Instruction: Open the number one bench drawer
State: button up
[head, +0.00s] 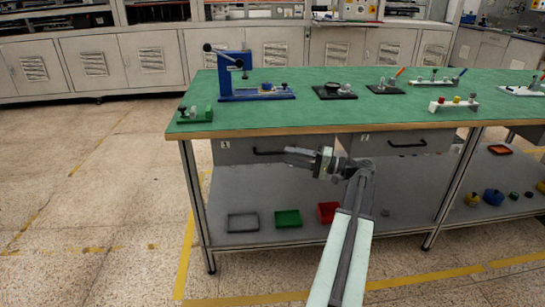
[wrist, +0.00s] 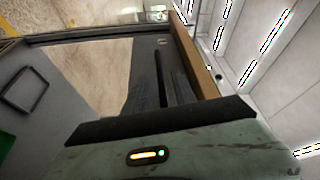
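The green-topped bench has two grey drawers under its front edge, both closed. The left drawer (head: 234,156) has a small white label at its left end and a black bar handle (head: 268,153). The right drawer (head: 435,144) has a similar label and black handle (head: 406,145). The label digits are too small to read surely. My gripper (head: 287,155) points left, in front of the left drawer, by the right end of its handle. In the wrist view, a labelled drawer front (wrist: 163,54) runs beside dark bars; finger opening and contact with the handle are unclear.
A wooden edge (head: 320,129) runs above the drawers. The lower shelf (head: 330,190) holds a grey tray (head: 243,222), a green tray (head: 288,218) and a red tray (head: 327,211). A metal leg (head: 194,205) stands left. Fixtures stand on the benchtop. Floor at left is clear.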

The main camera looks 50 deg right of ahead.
aim_at(275, 153)
jog(key=x, duration=0.6)
grip_shut()
jog(key=shift+a, duration=0.1)
dwell(1.1)
